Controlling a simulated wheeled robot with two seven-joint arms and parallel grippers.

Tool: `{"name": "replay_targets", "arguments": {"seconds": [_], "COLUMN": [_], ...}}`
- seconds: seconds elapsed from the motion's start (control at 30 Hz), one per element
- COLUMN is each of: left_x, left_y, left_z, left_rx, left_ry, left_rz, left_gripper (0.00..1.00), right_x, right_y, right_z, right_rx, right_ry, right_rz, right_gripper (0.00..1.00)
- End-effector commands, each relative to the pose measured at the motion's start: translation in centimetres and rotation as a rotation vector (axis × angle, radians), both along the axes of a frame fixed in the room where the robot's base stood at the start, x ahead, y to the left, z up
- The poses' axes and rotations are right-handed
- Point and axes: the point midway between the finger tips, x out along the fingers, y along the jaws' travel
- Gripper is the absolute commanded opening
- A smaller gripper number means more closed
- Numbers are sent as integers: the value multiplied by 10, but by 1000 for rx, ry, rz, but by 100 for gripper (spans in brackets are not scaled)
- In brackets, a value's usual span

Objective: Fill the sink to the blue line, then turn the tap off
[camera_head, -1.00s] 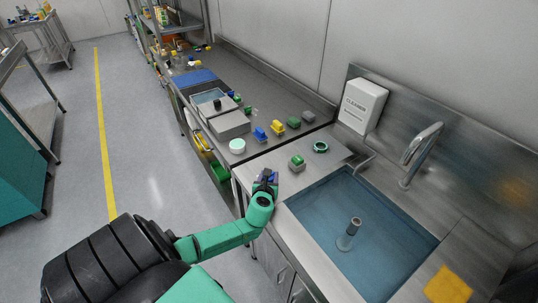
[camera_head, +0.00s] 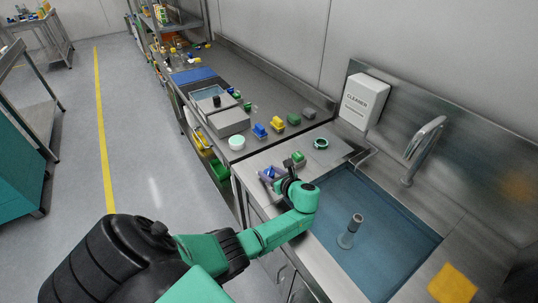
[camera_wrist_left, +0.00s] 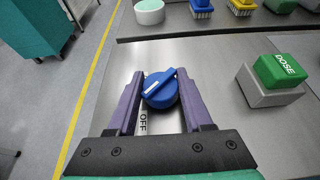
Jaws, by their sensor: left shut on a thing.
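My left gripper (camera_head: 273,178) is over the counter left of the sink. In the left wrist view its two purple fingers (camera_wrist_left: 160,76) are around a blue round knob (camera_wrist_left: 161,90) with a white pointer bar, and are shut on it. The word OFF shows on the plate between the fingers. The sink (camera_head: 328,254) holds bluish water (camera_head: 385,235) around a grey standpipe (camera_head: 351,230). The curved metal tap (camera_head: 425,143) stands behind the sink at the right. I cannot make out a blue line or a water stream. My right gripper is not in view.
A green DOSE button (camera_wrist_left: 281,70) on a grey block is right of the knob. A yellow cloth (camera_head: 452,284) lies right of the sink.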

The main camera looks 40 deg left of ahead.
Motion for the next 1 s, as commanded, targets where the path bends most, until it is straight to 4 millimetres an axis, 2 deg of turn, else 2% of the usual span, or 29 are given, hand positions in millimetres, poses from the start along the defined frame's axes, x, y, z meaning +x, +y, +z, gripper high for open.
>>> {"name": "replay_targets", "arguments": {"seconds": [0.5, 0.53, 0.57, 0.6, 0.87, 1.0], "left_x": [-1, -1, -1, -1, 0, -2], "left_y": [0, 0, 0, 0, 0, -7], "left_z": [-1, -1, -1, -1, -1, 2], "left_rx": [-4, -4, -4, -4, -2, -2], "left_ry": [2, 2, 2, 2, 1, 1], "left_rz": [20, 20, 20, 20, 19, 18], "left_gripper": [0, 62, 74, 81, 81, 81], "right_x": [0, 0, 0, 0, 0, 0], "right_y": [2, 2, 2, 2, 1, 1], "right_z": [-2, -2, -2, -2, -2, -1], "right_rx": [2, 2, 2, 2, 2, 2], "right_ry": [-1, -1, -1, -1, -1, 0], "right_rz": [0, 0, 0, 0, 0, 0], "right_gripper": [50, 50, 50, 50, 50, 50]}}
